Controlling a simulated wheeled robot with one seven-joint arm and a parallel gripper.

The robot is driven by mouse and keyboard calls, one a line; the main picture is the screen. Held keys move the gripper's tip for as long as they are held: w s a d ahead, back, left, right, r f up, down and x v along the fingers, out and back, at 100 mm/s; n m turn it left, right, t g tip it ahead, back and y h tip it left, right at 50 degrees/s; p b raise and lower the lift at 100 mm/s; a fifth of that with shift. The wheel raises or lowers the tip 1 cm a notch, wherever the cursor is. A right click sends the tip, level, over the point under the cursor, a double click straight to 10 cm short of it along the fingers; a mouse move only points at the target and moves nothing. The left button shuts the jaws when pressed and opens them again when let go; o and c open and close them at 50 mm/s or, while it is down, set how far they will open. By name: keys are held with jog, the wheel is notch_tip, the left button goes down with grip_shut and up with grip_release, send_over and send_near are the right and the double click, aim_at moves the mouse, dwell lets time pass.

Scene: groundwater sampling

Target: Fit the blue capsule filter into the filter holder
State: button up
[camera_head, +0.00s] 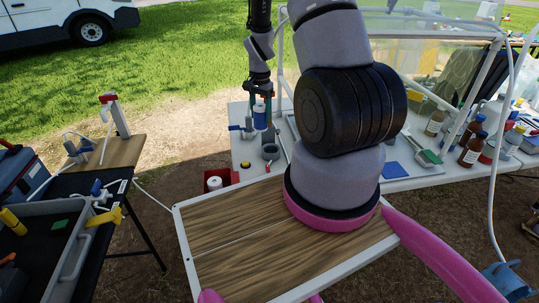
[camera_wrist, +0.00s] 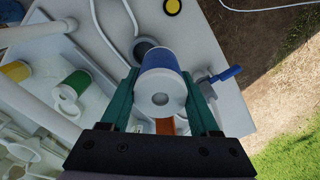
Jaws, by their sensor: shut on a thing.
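My gripper (camera_head: 260,100) points down above the white table, with its green fingers shut on the blue capsule filter (camera_head: 259,120). In the wrist view the filter (camera_wrist: 162,70) sits between the two fingers (camera_wrist: 163,98), its white end with a round port facing the camera. A grey round cup, which looks like the filter holder (camera_head: 270,152), stands on the table below the filter. In the wrist view the holder's dark ring (camera_wrist: 143,46) shows just past the filter's far end, partly hidden by it. The filter appears above the holder and apart from it.
A valve with a blue handle (camera_wrist: 227,73) stands close beside the filter. A yellow button (camera_head: 245,164) is near the table edge. Green (camera_wrist: 75,84) and yellow (camera_wrist: 14,72) capsules sit to the side. Brown bottles (camera_head: 473,150) stand at the right of the table.

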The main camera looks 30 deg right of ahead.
jog(key=d+f+m, duration=0.1)
jog(key=f+m, duration=0.1)
jog(key=f, duration=0.2)
jog(key=s+d+f+m, duration=0.1)
jog(key=f+m, duration=0.1)
jog(key=f, duration=0.2)
jog(key=d+f+m, duration=0.1)
jog(key=f+m, duration=0.1)
jog(key=f, duration=0.2)
jog(key=shift+s+d+m, duration=0.15)
jog(key=shift+s+m, duration=0.15)
jog(key=shift+s, duration=0.1)
jog(key=shift+f, duration=0.2)
jog(key=o, duration=1.1)
